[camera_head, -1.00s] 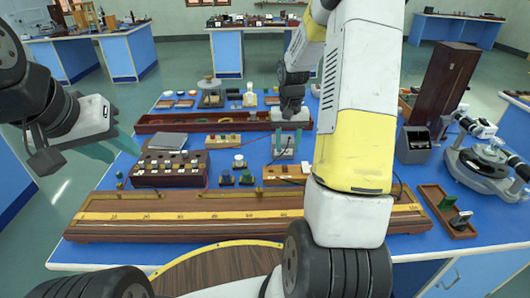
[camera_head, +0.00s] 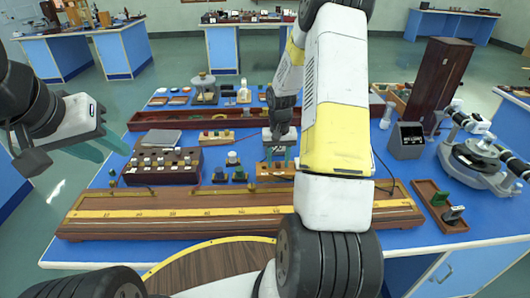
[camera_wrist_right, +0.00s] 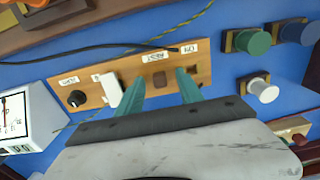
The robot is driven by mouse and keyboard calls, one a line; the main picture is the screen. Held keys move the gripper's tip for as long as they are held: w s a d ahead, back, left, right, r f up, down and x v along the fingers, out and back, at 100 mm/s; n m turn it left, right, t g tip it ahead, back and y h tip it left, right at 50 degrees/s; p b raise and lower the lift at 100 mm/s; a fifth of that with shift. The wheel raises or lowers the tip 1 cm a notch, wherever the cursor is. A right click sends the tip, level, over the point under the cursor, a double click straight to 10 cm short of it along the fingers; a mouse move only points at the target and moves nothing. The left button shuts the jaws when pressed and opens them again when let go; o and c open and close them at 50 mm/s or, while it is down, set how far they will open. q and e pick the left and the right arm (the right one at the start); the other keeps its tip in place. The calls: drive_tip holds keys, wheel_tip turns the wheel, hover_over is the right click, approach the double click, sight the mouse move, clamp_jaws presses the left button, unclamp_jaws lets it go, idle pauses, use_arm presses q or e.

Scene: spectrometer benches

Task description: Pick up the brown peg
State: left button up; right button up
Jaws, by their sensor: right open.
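A light wooden panel (camera_wrist_right: 150,75) lies on the blue bench, and it also shows in the head view (camera_head: 274,177). It carries a black knob (camera_wrist_right: 76,98), a white block (camera_wrist_right: 112,90) and a small brown square piece (camera_wrist_right: 160,80), which looks like the brown peg. My right gripper (camera_wrist_right: 160,77) is open and empty, pointing down at the panel, with its teal fingers on either side of the brown piece in the picture. I cannot tell whether they touch it. In the head view my right gripper (camera_head: 278,158) is above the panel. My left gripper (camera_head: 108,148) is empty at the left, away from the bench, its fingers apart.
Green (camera_wrist_right: 253,41), blue and white (camera_wrist_right: 262,88) round-topped pieces stand beside the panel. A white meter (camera_wrist_right: 22,120) is at its other end. A long wooden ruler bench (camera_head: 180,210) lies in front. A dark cable (camera_wrist_right: 90,52) runs along the panel's edge.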

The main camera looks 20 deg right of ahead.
sight(278, 162)
clamp_jaws()
drive_tip(key=shift+r, duration=0.1)
wheel_tip(278, 162, up, 13)
drive_tip(key=shift+w+a+f, duration=0.2)
drive_tip(key=shift+a+f, duration=0.6)
drive_tip(key=shift+f, duration=1.3)
drive_tip(key=shift+w+a+f, duration=0.25)
drive_tip(key=shift+a+f, duration=0.55)
drive_tip(key=shift+f, duration=1.35)
drive_tip(key=shift+w+a+f, duration=0.2)
drive_tip(key=shift+a+f, duration=0.6)
drive_tip(key=shift+f, duration=1.3)
